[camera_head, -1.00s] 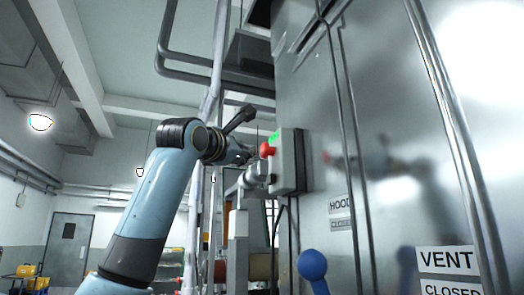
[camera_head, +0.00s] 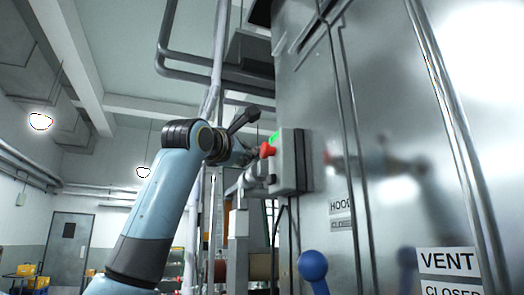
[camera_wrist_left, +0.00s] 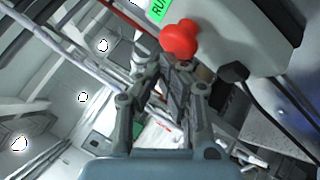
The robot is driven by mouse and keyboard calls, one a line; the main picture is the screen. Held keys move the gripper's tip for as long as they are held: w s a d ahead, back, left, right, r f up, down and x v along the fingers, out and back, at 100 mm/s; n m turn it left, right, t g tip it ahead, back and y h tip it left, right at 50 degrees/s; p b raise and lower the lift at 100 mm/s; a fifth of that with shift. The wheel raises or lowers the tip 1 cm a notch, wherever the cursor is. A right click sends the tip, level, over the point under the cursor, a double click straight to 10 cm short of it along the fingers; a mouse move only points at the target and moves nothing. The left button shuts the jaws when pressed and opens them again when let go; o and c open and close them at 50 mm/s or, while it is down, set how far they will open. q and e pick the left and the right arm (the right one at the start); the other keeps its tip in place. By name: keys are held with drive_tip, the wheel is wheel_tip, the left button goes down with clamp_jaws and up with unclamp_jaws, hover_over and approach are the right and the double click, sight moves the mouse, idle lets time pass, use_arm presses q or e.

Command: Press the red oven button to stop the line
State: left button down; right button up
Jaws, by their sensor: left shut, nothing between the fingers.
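The red button (camera_head: 267,150) is a mushroom-shaped knob on the side of a grey control box (camera_head: 290,162) fixed to the steel oven. A green label sits just above it. My left gripper (camera_head: 256,155) is shut and empty, with its tips right at the button. In the left wrist view the red button (camera_wrist_left: 181,40) stands just beyond the closed fingertips (camera_wrist_left: 174,66) and appears to meet them. I cannot tell whether they touch or press it. The green label (camera_wrist_left: 157,10) there reads "RU", cut off by the frame edge. My right gripper is not in view.
The shiny oven wall (camera_head: 385,130) fills the right side, with VENT (camera_head: 447,261) and HOOD (camera_head: 341,205) signs. A blue ball-shaped knob (camera_head: 312,265) is at bottom centre. Pipes and a pale vertical post (camera_head: 213,100) stand behind my arm. The left is open room.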

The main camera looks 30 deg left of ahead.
use_arm(q)
drive_tip(key=shift+w+d, duration=0.4)
drive_tip(key=shift+w, duration=0.05)
idle(0.7)
drive_tip(key=shift+s, duration=0.1)
drive_tip(key=shift+s+a+b, duration=0.35)
drive_tip(key=shift+s+a, duration=0.3)
drive_tip(key=shift+s, duration=0.05)
drive_tip(key=shift+s+a+b, duration=1.45)
drive_tip(key=shift+s+a, duration=0.15)
drive_tip(key=shift+s, duration=0.3)
